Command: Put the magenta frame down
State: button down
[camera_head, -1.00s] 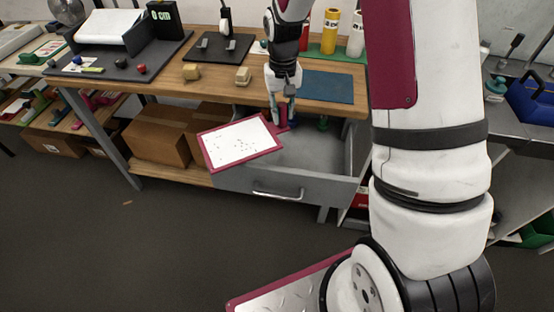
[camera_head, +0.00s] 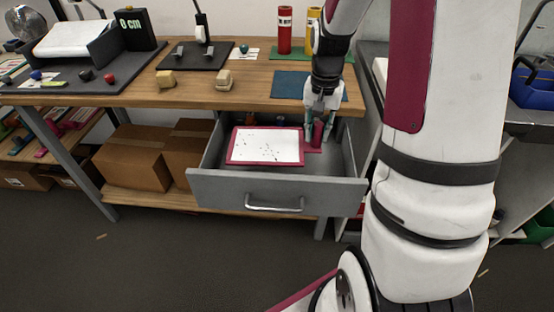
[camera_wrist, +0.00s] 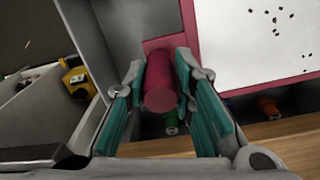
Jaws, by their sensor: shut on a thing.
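The magenta frame (camera_head: 230,160) has a white panel with small dark specks and a round magenta handle at its right side. In the head view it is level, inside the outline of the open grey drawer (camera_head: 215,185); I cannot tell whether it touches the drawer floor. My gripper (camera_head: 318,138) is shut on the frame's handle, its teal fingers on both sides of it. In the wrist view the fingers (camera_wrist: 162,88) clasp the magenta handle (camera_wrist: 161,98), and the frame's panel (camera_wrist: 265,35) extends to the upper right.
The wooden bench top (camera_head: 190,95) lies above the drawer, with a blue mat (camera_head: 290,84) near my gripper. Cardboard boxes (camera_head: 135,155) stand on the shelf left of the drawer.

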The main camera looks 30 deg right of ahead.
jog(key=shift+s+d+f+m+b, duration=0.2)
jog(key=shift+d+f+m+b, duration=0.15)
jog(key=shift+f, duration=0.25)
notch_tip(320, 180, down, 10)
jog(key=shift+r+b, duration=0.1)
jog(key=shift+b, duration=0.45)
jog(key=c, duration=1.3)
grip_release()
jog(key=shift+c, duration=0.2)
